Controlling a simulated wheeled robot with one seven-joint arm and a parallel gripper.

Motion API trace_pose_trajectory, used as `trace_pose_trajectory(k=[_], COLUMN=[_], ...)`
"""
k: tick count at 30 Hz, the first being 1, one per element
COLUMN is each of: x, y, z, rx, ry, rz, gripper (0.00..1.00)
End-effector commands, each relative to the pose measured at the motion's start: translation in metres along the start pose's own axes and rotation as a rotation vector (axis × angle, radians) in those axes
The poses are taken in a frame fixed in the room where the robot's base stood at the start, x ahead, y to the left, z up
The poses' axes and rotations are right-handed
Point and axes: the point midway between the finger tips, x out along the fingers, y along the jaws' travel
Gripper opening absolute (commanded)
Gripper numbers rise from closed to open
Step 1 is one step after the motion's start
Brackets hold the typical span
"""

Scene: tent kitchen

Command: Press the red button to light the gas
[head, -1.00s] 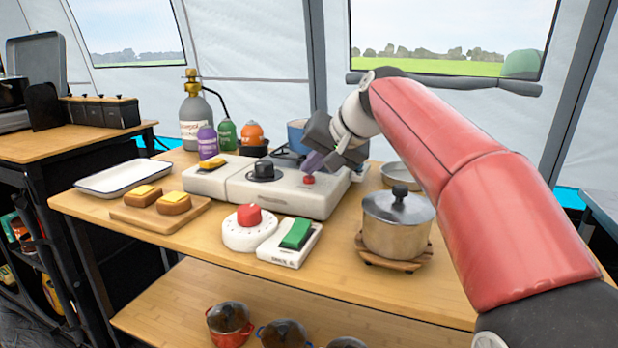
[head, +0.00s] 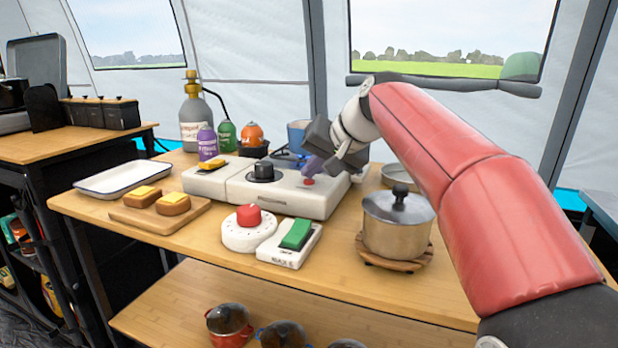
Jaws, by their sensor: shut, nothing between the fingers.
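The white gas stove (head: 285,199) stands on the wooden table with a black knob (head: 263,171) on its top. A small red button (head: 309,182) sits on the stove's top to the right of the knob. My gripper (head: 309,170) is shut and empty, pointing down with its purple-grey fingertips right at the red button. The fingertips cover part of the button; I cannot tell whether they touch it or press it down.
A white dial with a red top (head: 249,228) and a white box with a green switch (head: 291,243) stand in front of the stove. A lidded steel pot (head: 398,222) is at the right. A board with bread (head: 160,213), a white tray (head: 123,178) and a gas cylinder (head: 195,114) are at the left and back.

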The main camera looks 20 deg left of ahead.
Motion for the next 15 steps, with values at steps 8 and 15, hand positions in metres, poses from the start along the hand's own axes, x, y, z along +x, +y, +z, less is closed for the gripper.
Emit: trace_pose_trajectory(k=[8, 15], x=[-0.009, -0.012], y=[-0.007, -0.010], z=[-0.007, -0.009], rx=[0.001, 0.000], ry=[-0.002, -0.001], rz=[0.001, 0.000], gripper=[0.00, 0.00])
